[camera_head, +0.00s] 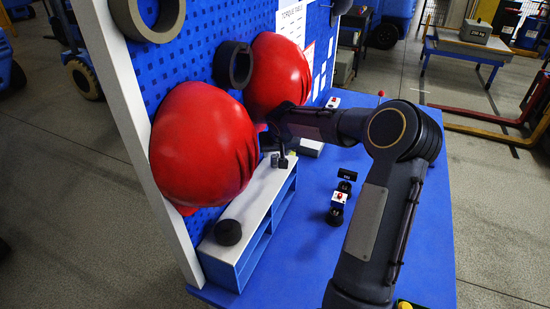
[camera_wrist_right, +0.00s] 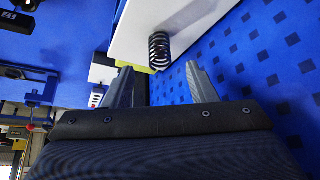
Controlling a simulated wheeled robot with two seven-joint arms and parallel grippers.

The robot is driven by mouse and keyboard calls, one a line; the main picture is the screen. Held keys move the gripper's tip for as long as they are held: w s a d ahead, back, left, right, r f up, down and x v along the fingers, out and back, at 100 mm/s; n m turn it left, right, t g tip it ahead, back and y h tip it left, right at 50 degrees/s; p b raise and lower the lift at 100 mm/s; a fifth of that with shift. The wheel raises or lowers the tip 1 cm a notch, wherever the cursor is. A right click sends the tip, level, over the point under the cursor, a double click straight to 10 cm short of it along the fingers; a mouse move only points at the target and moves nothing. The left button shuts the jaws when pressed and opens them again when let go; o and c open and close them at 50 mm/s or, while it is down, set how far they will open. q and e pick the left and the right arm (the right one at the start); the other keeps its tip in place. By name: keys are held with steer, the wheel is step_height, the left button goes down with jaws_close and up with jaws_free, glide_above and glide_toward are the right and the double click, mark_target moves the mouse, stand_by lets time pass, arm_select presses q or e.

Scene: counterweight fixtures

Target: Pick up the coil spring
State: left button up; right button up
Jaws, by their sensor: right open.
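The coil spring (camera_wrist_right: 159,50) is black and stands at the white top of the shelf (camera_wrist_right: 190,12) in the right wrist view. My right gripper (camera_wrist_right: 160,72) is open, with one finger on each side of the line to the spring. The spring appears just beyond the fingertips, and no contact shows. In the head view my right arm reaches in from the lower right, and the gripper (camera_head: 282,142) is over the far part of the shelf (camera_head: 262,192). Small dark shapes there are too small to tell apart. My left gripper is not in view.
A black disc (camera_head: 228,232) sits on the shelf's near end. Small switches (camera_head: 338,200) stand on the blue bench (camera_head: 310,240), which is otherwise partly clear.

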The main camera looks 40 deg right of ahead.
mark_target(275, 155)
steer(key=b+x, duration=0.1)
steer(key=x, duration=0.4)
steer(key=shift+w+d+f, duration=0.1)
steer(key=shift+d, duration=0.05)
steer(key=c, duration=1.1)
steer(key=shift+o, duration=0.2)
steer(key=shift+r, duration=0.2)
